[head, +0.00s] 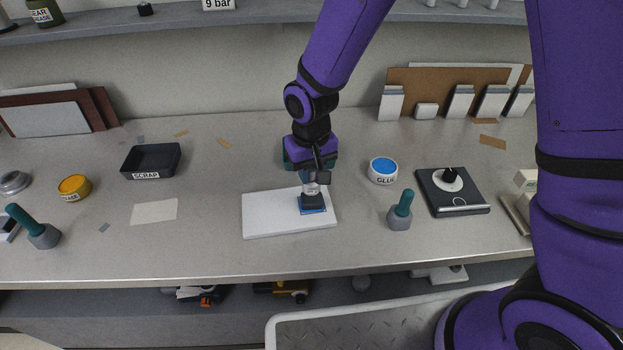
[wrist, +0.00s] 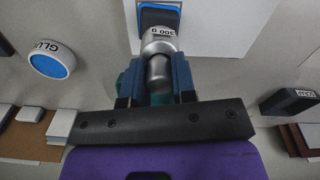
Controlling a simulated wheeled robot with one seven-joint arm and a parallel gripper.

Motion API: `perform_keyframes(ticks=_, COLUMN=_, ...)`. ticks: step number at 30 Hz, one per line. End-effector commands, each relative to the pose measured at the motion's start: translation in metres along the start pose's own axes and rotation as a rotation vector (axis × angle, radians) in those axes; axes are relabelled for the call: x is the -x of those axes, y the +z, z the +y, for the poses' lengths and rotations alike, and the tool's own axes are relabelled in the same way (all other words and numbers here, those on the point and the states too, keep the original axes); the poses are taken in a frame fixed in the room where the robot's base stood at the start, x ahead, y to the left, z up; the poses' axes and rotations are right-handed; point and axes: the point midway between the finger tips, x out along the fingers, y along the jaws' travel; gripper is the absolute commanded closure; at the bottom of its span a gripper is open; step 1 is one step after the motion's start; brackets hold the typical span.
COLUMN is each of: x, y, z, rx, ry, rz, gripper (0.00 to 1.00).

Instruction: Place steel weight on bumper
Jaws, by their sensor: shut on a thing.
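The steel weight (head: 311,189) is a small silver cylinder with a white label; in the wrist view (wrist: 159,45) the label seems to end in "00 g". My gripper (head: 315,176) is shut on its narrower upper part, with one finger on each side in the wrist view (wrist: 158,84). The bumper (head: 313,208) is a dark block with a blue edge on the white board (head: 268,217); part of it shows past the weight in the wrist view (wrist: 160,15). The weight is at the bumper, upright in the head view. I cannot tell whether they touch.
A glue tub (head: 383,171) and a teal-handled tool (head: 401,210) stand right of the board. A dark pad with a round knob (head: 452,190) is farther right. A scrap tray (head: 151,161) is at left. Bare bench lies between tray and board.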

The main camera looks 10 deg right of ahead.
Motion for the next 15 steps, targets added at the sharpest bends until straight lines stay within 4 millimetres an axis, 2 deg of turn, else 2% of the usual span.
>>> perform_keyframes(ticks=2, x=-0.002, y=-0.008, z=0.005, rx=-0.002, ry=0.000, rz=0.000, gripper=1.00)
perform_keyframes(ticks=6, x=-0.026, y=-0.006, z=0.003, rx=0.000, ry=0.001, rz=-0.003, gripper=1.00)
perform_keyframes(ticks=9, x=-0.035, y=-0.006, z=0.003, rx=-0.001, ry=0.000, rz=-0.001, gripper=1.00)
perform_keyframes(ticks=15, x=-0.036, y=-0.006, z=0.003, rx=-0.001, ry=0.000, rz=0.001, gripper=1.00)
